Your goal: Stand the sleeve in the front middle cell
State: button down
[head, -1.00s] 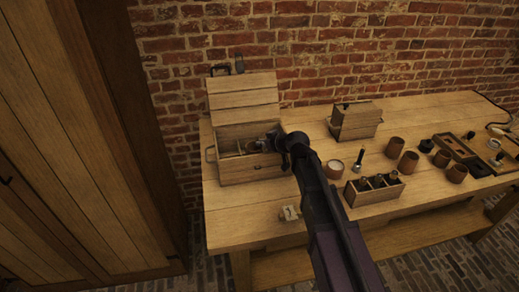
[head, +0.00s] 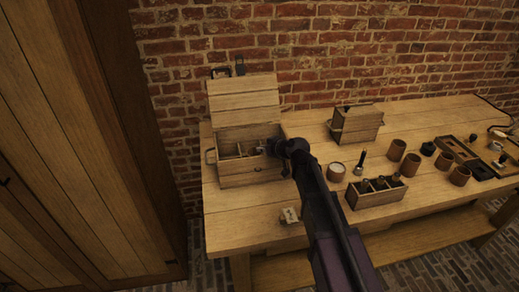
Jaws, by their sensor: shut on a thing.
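An open wooden chest (head: 250,173) with dividers inside stands at the left end of the bench, its lid raised at the back. The dividers mark off several cells, and the left ones show as dark openings. My gripper (head: 266,147) reaches in from the right over the chest's right part, at about rim height. It is shut on the sleeve, which is mostly hidden by the jaws and the chest wall. I cannot tell which cell the sleeve is over or how deep it is.
The wooden bench (head: 235,220) is clear at the front left. A small clamp (head: 289,215) sits at its front edge. Right of my arm stand a white-topped jar (head: 336,171), a wooden rack (head: 375,194) and several brown cups (head: 410,165). A closed box (head: 355,124) stands behind.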

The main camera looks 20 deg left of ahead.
jog(key=shift+s+d+f, duration=0.2)
jog(key=shift+s+f, duration=0.05)
jog(key=shift+s, duration=0.1)
jog(key=c, duration=0.8)
grip_release()
jog(key=shift+r, duration=0.1)
jog(key=shift+w+a+r+p, duration=0.1)
jog(key=shift+w+r+p, duration=0.15)
jog(key=shift+p, duration=0.2)
jog(key=p+v, duration=0.6)
jog(key=v, duration=0.6)
jog(key=shift+r, duration=0.2)
jog(key=shift+w+a, duration=0.1)
jog(key=shift+w, duration=0.05)
